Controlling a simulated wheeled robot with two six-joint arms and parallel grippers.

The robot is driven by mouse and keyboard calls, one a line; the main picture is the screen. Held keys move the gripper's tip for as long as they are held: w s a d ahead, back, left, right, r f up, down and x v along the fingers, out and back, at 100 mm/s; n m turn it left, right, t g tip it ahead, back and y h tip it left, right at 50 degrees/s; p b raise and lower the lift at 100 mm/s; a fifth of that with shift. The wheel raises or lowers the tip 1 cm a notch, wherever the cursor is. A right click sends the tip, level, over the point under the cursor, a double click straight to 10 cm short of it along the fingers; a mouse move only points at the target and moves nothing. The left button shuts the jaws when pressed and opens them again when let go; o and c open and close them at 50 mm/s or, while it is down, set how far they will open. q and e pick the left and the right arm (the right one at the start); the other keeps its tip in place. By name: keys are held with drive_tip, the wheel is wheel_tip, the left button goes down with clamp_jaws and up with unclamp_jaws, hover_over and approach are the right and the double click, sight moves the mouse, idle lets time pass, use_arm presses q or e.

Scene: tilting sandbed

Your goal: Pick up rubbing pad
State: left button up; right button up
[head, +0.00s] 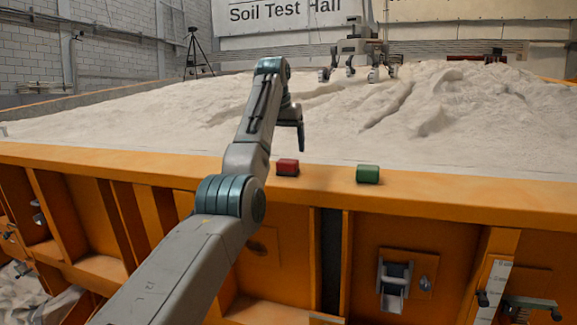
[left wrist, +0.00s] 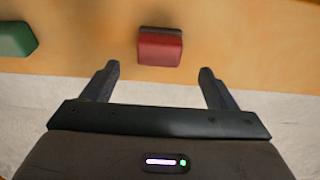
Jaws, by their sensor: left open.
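A small red block (head: 288,167) with a dark lower layer sits on the orange ledge of the sandbed. A similar green block (head: 368,174) sits to its right. Either looks like a rubbing pad; I cannot tell which one is meant. My left gripper (head: 301,138) points down, above and a little beyond the red block in the head view. In the left wrist view its fingers (left wrist: 160,72) are apart with nothing between them. There the red block (left wrist: 160,47) lies just ahead of the gap, and the green block (left wrist: 15,39) is at the left edge. My right gripper is not in view.
The orange ledge (head: 450,196) runs across the front of the sandbed, bare beside the blocks. Pale uneven sand (head: 330,110) lies behind it. A wheeled rover (head: 360,50) stands far back on the sand. A tripod (head: 198,55) is at the back left.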

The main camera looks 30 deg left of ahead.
sight(287, 160)
use_arm(q)
drive_tip(key=shift+a+f, duration=0.1)
drive_tip(key=shift+f, duration=0.35)
drive_tip(key=shift+w+f, duration=0.25)
drive_tip(key=shift+f, duration=0.05)
drive_tip(key=p+x, duration=0.3)
drive_tip(key=x, duration=0.1)
drive_tip(key=shift+w, duration=0.2)
drive_tip(key=shift+f, duration=0.4)
drive_tip(key=shift+w+f, duration=0.15)
drive_tip(key=shift+f, duration=0.3)
drive_tip(key=c, duration=1.1)
drive_tip(key=shift+o, duration=0.2)
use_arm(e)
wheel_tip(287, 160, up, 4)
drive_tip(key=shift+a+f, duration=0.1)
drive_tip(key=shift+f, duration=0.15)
